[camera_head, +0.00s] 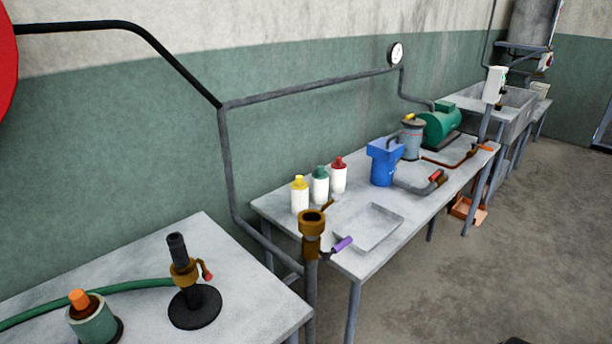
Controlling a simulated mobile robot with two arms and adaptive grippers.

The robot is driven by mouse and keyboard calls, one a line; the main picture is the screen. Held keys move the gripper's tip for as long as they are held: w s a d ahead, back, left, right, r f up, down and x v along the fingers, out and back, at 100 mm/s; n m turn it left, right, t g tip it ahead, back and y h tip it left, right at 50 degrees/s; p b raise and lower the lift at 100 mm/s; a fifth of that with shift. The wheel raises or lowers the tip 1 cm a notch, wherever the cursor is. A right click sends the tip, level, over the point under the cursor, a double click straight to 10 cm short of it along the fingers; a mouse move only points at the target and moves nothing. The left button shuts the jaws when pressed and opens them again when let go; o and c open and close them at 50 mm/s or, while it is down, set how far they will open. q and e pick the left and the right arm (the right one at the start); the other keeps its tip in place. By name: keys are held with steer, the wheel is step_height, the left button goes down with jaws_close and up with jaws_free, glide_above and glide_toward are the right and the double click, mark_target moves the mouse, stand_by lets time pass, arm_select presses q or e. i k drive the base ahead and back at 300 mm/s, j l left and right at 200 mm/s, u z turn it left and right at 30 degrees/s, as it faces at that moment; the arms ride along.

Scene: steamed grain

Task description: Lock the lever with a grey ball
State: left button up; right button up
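I cannot make out a lever with a grey ball in the head view. Several levers or handles show. A purple handle (341,244) sticks out beside the brass funnel (312,222) on an upright pipe. A small red lever (207,272) is on the brass part of the burner (182,272) at the lower left. Neither of my grippers is recognisable in this view.
The near table (240,265) also holds a green canister with an orange top (94,318). The long table (365,266) carries three white bottles, a shallow metal tray (367,208) and a green motor-like tank (440,125). Open concrete floor (510,235) lies to the right.

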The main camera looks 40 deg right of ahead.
mark_target(335, 198)
steer(key=l+z, duration=0.15)
steer(key=z, duration=1.15)
steer(key=k+j+z, duration=0.3)
steer(key=j, duration=0.2)
